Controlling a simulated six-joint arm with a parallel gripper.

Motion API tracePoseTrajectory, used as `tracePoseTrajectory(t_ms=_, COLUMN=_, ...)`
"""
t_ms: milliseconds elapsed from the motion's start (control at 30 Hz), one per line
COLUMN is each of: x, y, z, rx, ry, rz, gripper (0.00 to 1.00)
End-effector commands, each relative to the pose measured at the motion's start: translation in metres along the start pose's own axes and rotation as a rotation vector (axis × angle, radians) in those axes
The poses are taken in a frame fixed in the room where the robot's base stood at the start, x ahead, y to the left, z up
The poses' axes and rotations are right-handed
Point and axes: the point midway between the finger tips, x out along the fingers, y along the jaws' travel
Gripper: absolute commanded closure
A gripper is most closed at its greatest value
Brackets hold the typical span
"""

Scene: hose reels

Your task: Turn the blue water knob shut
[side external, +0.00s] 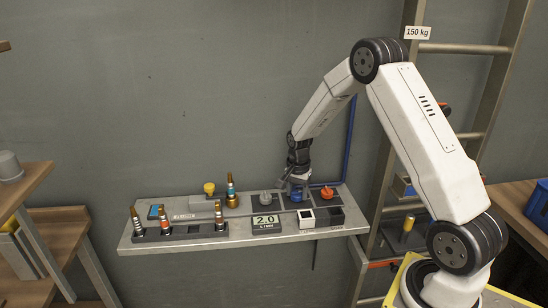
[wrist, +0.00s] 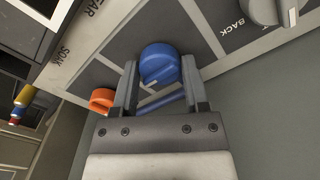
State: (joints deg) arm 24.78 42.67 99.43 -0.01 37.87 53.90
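My gripper (wrist: 160,78) has one finger on each side of the knob. The fingers stand apart, with a narrow gap visible beside the knob. I cannot tell whether either fingertip touches it. In the side external view my gripper (side external: 296,184) reaches down to the panel from above.
An orange knob (side external: 327,193) and a grey knob (side external: 266,197) flank the blue one. A blue pipe (side external: 348,140) rises behind the grey shelf (side external: 190,243). Several nozzles stand at the left, and a display reading 2.0 (side external: 266,222) is in front.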

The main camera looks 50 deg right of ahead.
Motion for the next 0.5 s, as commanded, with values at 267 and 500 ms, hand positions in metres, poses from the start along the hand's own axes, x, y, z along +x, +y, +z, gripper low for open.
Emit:
tracePoseTrajectory(t_ms=267, x=-0.0003, y=0.0, z=0.0, rx=-0.001, ry=0.0, rz=0.0, gripper=1.0)
tracePoseTrajectory(t_ms=500, x=-0.0004, y=0.0, z=0.0001, rx=-0.031, ry=0.0, rz=0.0, gripper=1.0)
